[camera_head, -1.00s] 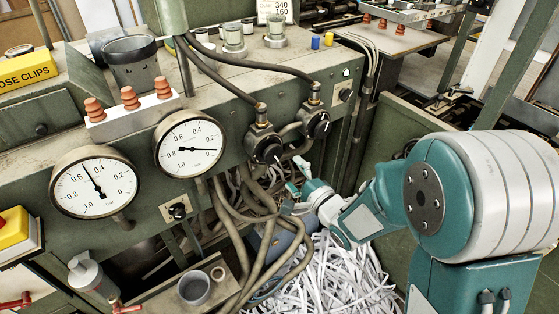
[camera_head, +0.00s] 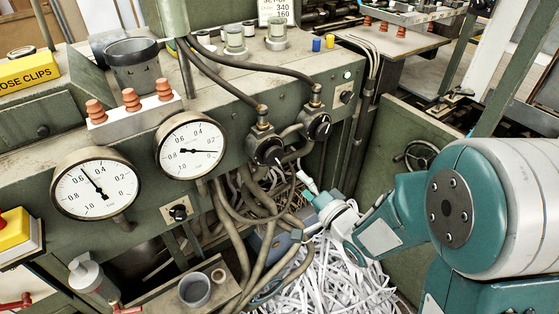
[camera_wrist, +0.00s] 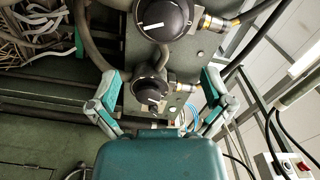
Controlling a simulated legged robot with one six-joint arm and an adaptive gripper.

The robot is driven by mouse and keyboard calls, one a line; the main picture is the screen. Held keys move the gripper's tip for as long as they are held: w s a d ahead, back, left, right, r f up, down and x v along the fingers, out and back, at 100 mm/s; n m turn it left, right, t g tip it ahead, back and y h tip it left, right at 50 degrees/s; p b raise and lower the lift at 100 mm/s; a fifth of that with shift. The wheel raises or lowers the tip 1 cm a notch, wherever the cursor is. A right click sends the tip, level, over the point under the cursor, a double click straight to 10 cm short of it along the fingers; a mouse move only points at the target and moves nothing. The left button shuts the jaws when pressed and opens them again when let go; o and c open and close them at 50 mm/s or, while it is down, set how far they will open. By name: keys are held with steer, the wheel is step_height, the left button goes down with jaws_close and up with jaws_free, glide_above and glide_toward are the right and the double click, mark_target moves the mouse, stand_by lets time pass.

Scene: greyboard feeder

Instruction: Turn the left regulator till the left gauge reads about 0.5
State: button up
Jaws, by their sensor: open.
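The left regulator (camera_head: 268,150) is a black knob on the green panel, also at the top of the wrist view (camera_wrist: 163,18). The right regulator (camera_head: 318,126) sits to its right; it appears smaller, between my fingers, in the wrist view (camera_wrist: 150,88). The left gauge (camera_head: 96,190) has its needle pointing up-left, between 0.6 and 0.4, nearer 0.6. The right gauge (camera_head: 190,148) has its needle pointing right, low on the scale. My gripper (camera_wrist: 161,75) is open and empty, its fingers wide apart. In the head view it (camera_head: 303,210) is below and right of the left regulator, apart from it.
Hoses (camera_head: 238,195) hang below the panel, near my gripper. Shredded paper (camera_head: 335,280) lies beneath. A handwheel (camera_head: 416,156) is on the green wall at right. A small switch (camera_head: 178,212) sits below the gauges, and a grey cup (camera_head: 194,290) stands low at the front.

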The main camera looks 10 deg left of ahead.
mark_target(275, 158)
steer(key=w+a+n, duration=0.2)
steer(key=a+n, duration=0.1)
steer(key=n, duration=0.2)
steer(key=w+a+n, duration=0.3)
steer(key=n, duration=0.3)
steer(key=w+a+n, duration=0.2)
steer(key=a+n, duration=0.1)
steer(key=n, duration=0.3)
steer(key=shift+w+a+r, duration=0.15)
steer(key=shift+w+r, duration=0.05)
steer(key=shift+r, duration=0.05)
steer(key=shift+c, duration=0.3)
steer(key=c, duration=0.9)
